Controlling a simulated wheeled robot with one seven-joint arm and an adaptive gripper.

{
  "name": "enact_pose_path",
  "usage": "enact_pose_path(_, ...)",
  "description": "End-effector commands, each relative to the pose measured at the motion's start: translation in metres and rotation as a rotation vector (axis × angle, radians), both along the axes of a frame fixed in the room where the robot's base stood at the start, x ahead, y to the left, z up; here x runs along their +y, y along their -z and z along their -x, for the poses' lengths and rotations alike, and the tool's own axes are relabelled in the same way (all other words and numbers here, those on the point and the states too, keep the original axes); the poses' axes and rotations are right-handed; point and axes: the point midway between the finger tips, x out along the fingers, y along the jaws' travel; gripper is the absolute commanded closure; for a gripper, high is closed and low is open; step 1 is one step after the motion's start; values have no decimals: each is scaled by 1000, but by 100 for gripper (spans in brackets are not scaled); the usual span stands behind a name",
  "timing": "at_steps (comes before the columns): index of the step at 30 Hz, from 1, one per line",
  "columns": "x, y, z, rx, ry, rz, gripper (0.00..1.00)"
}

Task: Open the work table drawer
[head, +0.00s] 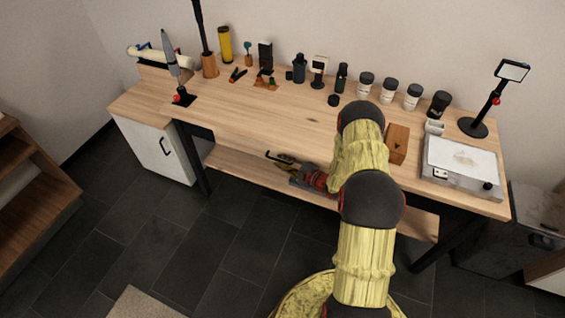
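The work table (250,125) has a wooden top and black legs. Under its left end is a white unit (150,155) with a dark bar handle (165,147) on its front. This front looks closed; I cannot tell whether it is a drawer or a door. No other drawer front shows clearly. My yellow and black arm rises from the bottom centre and reaches over the table's front edge, well to the right of the handle. My gripper is not visible; the end of the arm is hidden behind its own links.
A red and dark tool-like item (315,179) lies on the lower shelf (240,165). Bottles, jars and a lamp stand along the table's back. A wooden block (397,140) and a scale-like device (460,160) are at right. Dark tiled floor (170,230) is free at front left.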

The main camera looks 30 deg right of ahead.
Motion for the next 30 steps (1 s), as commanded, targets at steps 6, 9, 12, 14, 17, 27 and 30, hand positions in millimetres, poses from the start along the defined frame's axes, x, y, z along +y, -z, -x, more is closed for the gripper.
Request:
enact_pose_path(6,0,0,0,0,0,0,98)
enact_pose_path(9,0,0,0,0,0,0,100)
enact_pose_path(12,0,0,0,0,0,0,100)
enact_pose_path(14,0,0,0,0,0,0,100)
enact_pose_path(17,0,0,0,0,0,0,100)
enact_pose_path(27,0,0,0,1,-1,0,100)
enact_pose_path(30,0,0,1,1,0,-1,100)
